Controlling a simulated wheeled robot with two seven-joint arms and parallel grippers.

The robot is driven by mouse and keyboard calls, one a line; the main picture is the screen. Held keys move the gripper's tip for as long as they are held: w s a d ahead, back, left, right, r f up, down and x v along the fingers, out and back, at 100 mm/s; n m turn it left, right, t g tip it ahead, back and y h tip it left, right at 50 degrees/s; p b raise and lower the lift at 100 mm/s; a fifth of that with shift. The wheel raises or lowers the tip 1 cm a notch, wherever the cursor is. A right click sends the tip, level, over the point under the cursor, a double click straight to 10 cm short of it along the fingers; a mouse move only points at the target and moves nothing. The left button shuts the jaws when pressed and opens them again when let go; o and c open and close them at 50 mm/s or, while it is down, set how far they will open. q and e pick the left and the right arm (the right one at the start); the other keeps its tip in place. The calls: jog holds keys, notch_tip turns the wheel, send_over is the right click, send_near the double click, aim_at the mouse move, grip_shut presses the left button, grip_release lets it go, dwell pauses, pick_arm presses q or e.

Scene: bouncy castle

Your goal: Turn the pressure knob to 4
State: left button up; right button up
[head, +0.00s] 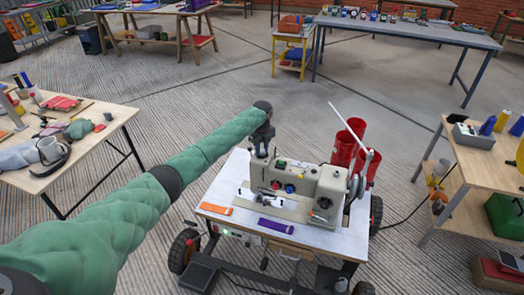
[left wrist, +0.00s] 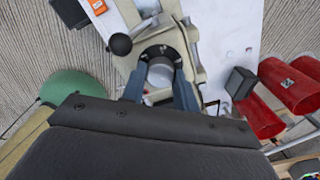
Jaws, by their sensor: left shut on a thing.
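A beige sewing machine (head: 322,188) stands on a white-topped wheeled cart in the head view. My left gripper (head: 261,150) reaches down onto the top of the machine's left end. In the left wrist view the grey round pressure knob (left wrist: 161,72) sits on a dark dial (left wrist: 158,51) with light marks. The two blue fingers of my left gripper (left wrist: 160,80) are on either side of the knob and shut on it. The dial's numbers are too small to read, and the knob's pointer cannot be made out. My right gripper is in neither view.
A dark ball-ended lever (left wrist: 121,44) is close beside the dial. Red thread cones (head: 347,146) and a white rod (head: 346,121) stand at the machine's right. Orange (head: 216,209) and purple (head: 276,225) strips lie on the cart's front.

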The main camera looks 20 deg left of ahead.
aim_at(262, 150)
pick_arm(q)
jog(key=shift+r+m, duration=0.1)
jog(key=shift+m, duration=0.9)
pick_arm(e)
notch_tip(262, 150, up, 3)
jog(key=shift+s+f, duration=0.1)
pick_arm(q)
jog(key=o, duration=1)
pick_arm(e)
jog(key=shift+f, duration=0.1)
pick_arm(q)
jog(key=shift+r+b, duration=0.25)
jog(key=shift+b, duration=0.1)
notch_tip(262, 150, up, 6)
jog(key=shift+f+b, duration=0.1)
jog(key=shift+b, duration=0.6)
jog(key=shift+r, duration=0.7)
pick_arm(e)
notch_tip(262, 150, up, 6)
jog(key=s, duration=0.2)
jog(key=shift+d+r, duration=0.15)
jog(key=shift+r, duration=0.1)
